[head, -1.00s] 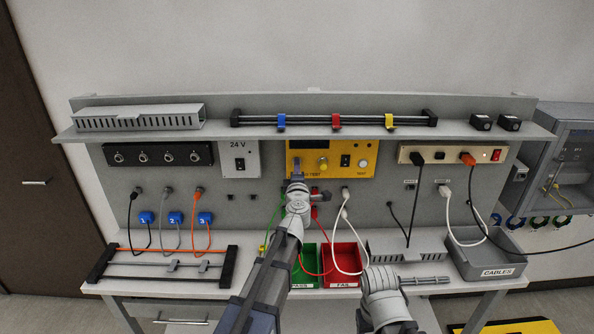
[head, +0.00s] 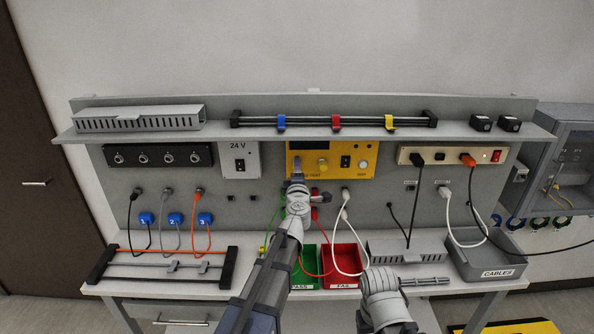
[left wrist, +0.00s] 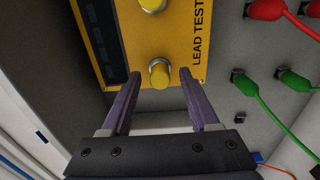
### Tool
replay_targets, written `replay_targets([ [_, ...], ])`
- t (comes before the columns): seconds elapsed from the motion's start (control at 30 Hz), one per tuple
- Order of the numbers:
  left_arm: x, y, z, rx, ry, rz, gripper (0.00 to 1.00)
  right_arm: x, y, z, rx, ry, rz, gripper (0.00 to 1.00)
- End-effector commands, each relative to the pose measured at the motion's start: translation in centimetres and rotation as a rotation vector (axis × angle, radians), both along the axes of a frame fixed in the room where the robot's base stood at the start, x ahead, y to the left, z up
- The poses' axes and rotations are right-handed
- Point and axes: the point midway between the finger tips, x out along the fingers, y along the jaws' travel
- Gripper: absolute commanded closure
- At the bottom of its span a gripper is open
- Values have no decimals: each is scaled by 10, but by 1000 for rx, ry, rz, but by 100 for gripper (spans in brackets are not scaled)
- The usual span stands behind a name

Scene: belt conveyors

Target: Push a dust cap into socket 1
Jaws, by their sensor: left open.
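My left gripper (head: 297,162) is in front of the lower left of the yellow test unit (head: 352,160). In the left wrist view its jaws (left wrist: 161,98) are open, one on each side of a round yellow cap-like piece (left wrist: 159,73) with a metal collar. The piece sits at the edge of the yellow face marked LEAD TEST, and the jaws do not visibly grip it. I cannot tell whether it is a dust cap or a button. No socket marked 1 can be read; a blue tag (head: 146,218) numbered 1 hangs on a black lead. My right arm's end (head: 425,283) is low at the right.
A black panel (head: 158,147) with several round sockets is at the left. Green and red bins (head: 341,283) stand on the bench below my left arm. Green, red and white leads hang near it. A grey cable bin (head: 484,265) is at the right, with a shelf above.

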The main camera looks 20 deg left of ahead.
Motion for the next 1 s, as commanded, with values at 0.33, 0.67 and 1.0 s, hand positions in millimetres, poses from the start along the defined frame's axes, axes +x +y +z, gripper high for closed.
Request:
replay_targets([
  [0.33, -49, -13, 0, 0, 0, -1, 39, 0, 0, 0, 0, 0, 0, 39],
  [0.67, -72, -22, 0, 4, 0, -5, 39, 0, 0, 0, 0, 0, 0, 39],
  [1.0, -84, -121, -20, 449, 104, -506, 39, 0, 0, 0, 0, 0, 0, 39],
])
